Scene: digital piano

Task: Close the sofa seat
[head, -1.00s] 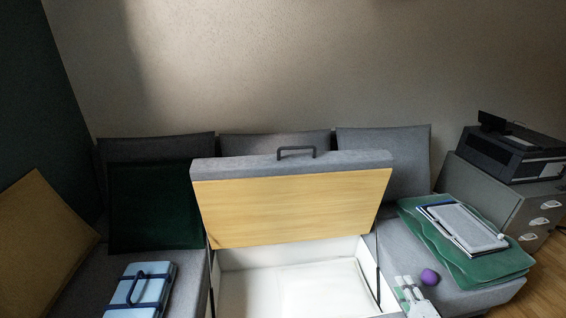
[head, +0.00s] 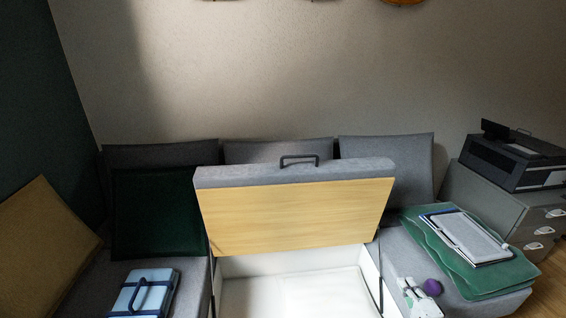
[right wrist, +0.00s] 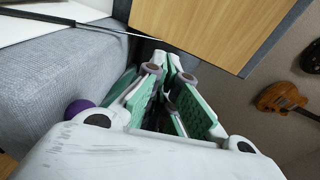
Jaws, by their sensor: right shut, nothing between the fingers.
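The sofa seat (head: 295,215) is raised in the middle of the sofa, with its wooden underside facing me. A dark handle (head: 300,160) is on its upper edge. The white storage box (head: 290,292) below it is open and looks empty. In the right wrist view the wooden underside (right wrist: 205,25) shows at the top. My right gripper (head: 410,284) is low on the right, beside the storage box and apart from the raised seat. Its green-padded fingers (right wrist: 165,75) are shut with nothing between them. My left gripper is not in view.
A blue case (head: 145,292) lies on the left cushion. A purple ball (head: 433,287) is by my right gripper. A printer (head: 510,155) stands on a drawer cabinet. A guitar (right wrist: 288,98) hangs on the wall.

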